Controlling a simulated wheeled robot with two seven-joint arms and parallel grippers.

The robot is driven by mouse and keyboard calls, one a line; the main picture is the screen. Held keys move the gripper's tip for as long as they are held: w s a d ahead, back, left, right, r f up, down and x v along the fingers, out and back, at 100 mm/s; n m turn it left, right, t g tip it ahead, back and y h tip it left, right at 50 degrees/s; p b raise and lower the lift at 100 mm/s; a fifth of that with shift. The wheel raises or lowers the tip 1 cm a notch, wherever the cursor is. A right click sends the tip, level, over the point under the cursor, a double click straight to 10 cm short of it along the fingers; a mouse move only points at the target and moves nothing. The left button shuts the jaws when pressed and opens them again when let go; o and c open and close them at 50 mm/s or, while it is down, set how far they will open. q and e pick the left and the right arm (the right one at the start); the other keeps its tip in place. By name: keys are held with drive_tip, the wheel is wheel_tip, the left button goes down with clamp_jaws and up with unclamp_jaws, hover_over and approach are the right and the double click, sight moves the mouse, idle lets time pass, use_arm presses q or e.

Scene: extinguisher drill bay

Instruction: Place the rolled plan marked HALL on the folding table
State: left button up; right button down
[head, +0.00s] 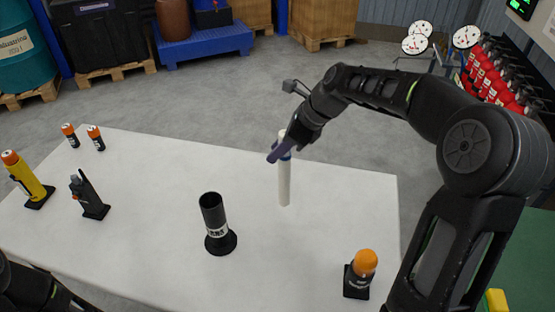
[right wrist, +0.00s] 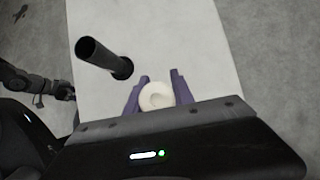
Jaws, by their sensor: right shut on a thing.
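No HALL marking is readable. Part of my left arm shows at the lower left of the head view; its jaws are not clear.
A black open tube on a round base (head: 214,225) stands left of the plan. An orange-topped item (head: 362,272) is at the front right. A radio (head: 88,195), a yellow torch (head: 27,178) and two small orange-topped batteries (head: 95,137) stand at left. The table's back middle is clear.

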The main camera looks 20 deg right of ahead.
drive_tip(key=shift+f, duration=0.15)
drive_tip(key=shift+f, duration=1.7)
drive_tip(key=shift+f, duration=0.2)
drive_tip(key=c, duration=1.1)
unclamp_jaws()
drive_tip(key=shift+r, duration=0.1)
drive_tip(key=v, duration=1.2)
drive_tip(key=shift+r, duration=0.1)
